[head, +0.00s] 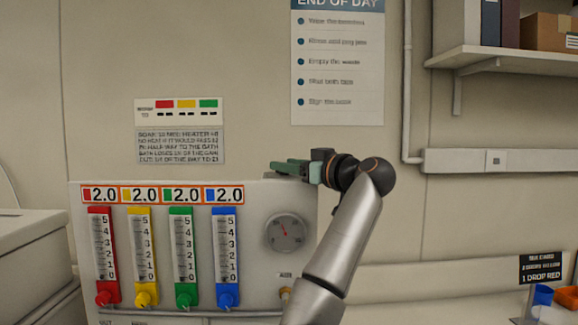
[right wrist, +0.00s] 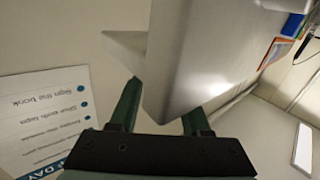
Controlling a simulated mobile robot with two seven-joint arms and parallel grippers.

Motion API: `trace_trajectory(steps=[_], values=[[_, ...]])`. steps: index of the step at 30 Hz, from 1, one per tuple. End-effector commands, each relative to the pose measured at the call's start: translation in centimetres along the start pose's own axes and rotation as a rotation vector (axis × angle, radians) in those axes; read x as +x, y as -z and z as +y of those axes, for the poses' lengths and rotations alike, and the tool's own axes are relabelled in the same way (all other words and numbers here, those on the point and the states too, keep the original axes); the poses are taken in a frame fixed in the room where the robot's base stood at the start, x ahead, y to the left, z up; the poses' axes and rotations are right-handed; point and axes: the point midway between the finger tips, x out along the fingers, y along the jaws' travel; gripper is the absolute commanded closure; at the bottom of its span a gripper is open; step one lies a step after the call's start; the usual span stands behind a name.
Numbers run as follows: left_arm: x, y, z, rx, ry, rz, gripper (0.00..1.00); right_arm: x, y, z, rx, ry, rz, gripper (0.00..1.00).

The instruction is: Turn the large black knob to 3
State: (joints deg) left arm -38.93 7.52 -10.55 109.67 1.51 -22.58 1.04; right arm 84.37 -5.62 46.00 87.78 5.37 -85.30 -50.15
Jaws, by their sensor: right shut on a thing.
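No large black knob can be made out in either view. A grey round dial (head: 284,233) with a small red needle is on the right part of the light grey panel (head: 262,200). A small brass-coloured knob (head: 285,293) sits below it, partly behind my right arm. My right gripper (head: 298,168) is at the panel's top right edge, above the dial. In the right wrist view its green fingers (right wrist: 162,105) stand on either side of the grey panel body (right wrist: 190,60), shut on its edge. My left gripper is in neither view.
Red (head: 103,255), yellow (head: 141,255), green (head: 182,255) and blue (head: 226,255) flow tubes line the panel's left, each with a small knob below and a 2.0 readout above. A shelf (head: 500,55) with boxes hangs upper right. The counter (head: 430,295) at right is largely clear.

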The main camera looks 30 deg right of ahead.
Motion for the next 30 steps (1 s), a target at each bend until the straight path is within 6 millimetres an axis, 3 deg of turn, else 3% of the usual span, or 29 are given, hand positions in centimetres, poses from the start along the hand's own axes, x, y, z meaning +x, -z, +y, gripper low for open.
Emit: trace_trajectory(steps=[11,30], values=[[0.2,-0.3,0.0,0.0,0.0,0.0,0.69,0.1,-0.1,-0.4,-0.005,-0.177,-0.012,1.0],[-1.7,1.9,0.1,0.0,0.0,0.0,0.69,0.7,0.2,-1.4,-0.007,-0.768,-0.044,1.0]])
